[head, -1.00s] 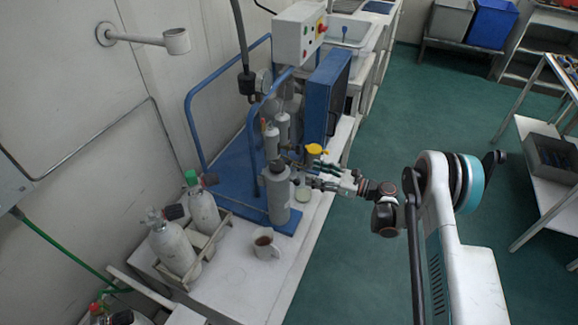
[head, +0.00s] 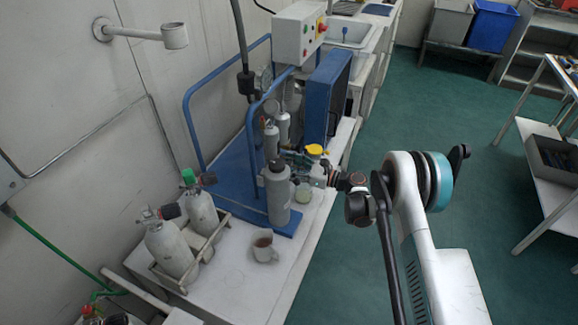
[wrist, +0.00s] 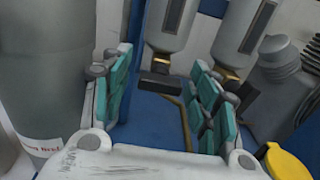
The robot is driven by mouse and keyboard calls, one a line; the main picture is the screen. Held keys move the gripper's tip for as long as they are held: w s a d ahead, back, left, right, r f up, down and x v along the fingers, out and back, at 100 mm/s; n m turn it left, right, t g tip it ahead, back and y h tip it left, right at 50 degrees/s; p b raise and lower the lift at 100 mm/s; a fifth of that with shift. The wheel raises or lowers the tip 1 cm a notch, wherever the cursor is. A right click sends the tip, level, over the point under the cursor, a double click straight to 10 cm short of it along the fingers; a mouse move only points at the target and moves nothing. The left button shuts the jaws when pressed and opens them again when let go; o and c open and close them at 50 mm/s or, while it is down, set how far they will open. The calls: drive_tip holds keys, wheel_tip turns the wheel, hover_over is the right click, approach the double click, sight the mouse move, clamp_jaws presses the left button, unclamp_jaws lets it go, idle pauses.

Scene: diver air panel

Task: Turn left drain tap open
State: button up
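The blue air panel (head: 238,170) stands on the bench in the head view. Two pale filter cylinders are on it, the left one (wrist: 178,22) and the right one (wrist: 243,30) in the wrist view. A dark drain tap with a flat black handle (wrist: 160,82) sits under the left cylinder. Another dark drain tap (wrist: 240,90) sits under the right one. My gripper (wrist: 163,95) is open, its teal-padded fingers apart, with the left tap showing between them in the picture. Contact cannot be told. In the head view my gripper (head: 303,166) partly hides the taps.
A large grey cylinder (wrist: 45,75) stands close left of my fingers, also visible in the head view (head: 277,200). A yellow cap (wrist: 285,165) is close on the right. A mug (head: 264,247) and two tanks in a rack stand nearer on the bench.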

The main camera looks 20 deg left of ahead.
drive_tip(key=c, duration=1)
drive_tip(key=shift+c, duration=0.2)
drive_tip(key=shift+n, duration=0.4)
drive_tip(key=n, duration=0.7)
drive_tip(key=shift+n, duration=0.3)
drive_tip(key=n, duration=0.3)
drive_tip(key=shift+n, duration=2.4)
